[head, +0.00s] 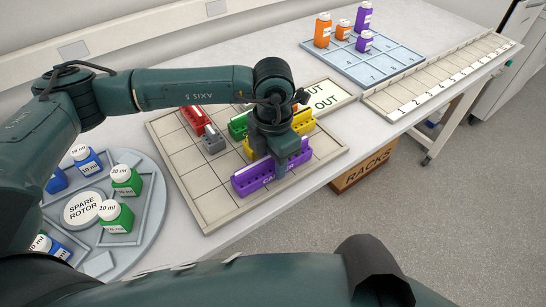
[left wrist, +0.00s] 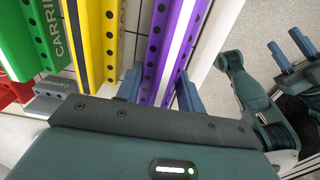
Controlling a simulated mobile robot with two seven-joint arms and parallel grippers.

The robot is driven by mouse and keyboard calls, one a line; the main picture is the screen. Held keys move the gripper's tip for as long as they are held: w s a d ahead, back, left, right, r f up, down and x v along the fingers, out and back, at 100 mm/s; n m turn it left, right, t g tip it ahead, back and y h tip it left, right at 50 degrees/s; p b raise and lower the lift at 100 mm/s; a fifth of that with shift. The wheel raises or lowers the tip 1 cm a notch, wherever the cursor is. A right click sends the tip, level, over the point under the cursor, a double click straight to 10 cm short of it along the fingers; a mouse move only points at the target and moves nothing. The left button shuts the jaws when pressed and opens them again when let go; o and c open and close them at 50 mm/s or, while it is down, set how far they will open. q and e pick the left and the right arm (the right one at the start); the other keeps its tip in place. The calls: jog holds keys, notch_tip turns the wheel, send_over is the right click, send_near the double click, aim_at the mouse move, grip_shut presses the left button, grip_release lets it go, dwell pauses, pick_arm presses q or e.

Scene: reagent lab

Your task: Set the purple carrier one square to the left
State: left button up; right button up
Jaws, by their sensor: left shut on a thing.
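The purple carrier (head: 252,178) is a long block with a row of holes, near the front edge of the gridded tray (head: 212,207). My left gripper (head: 281,165) reaches down over it from above. In the left wrist view its blue fingers stand on both sides of the purple carrier (left wrist: 166,60), shut on it. Whether the carrier touches the tray is hard to tell. My right gripper (left wrist: 287,46) shows at the right of the left wrist view, with its fingers apart and nothing between them. It is not seen in the head view.
A yellow carrier (head: 302,121) lies just behind the purple one, with a green carrier (head: 238,125) beyond. A red carrier (head: 194,117) and a small grey carrier (head: 214,142) sit farther left. The tray's front-left squares are bare. A round spare rotor (head: 82,207) with bottles stands left.

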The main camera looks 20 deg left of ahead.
pick_arm(q)
jog(key=shift+f, duration=0.2)
jog(key=o, duration=1.1)
notch_tip(320, 180, up, 12)
jog(key=b, duration=0.1)
jog(key=shift+r, duration=0.25)
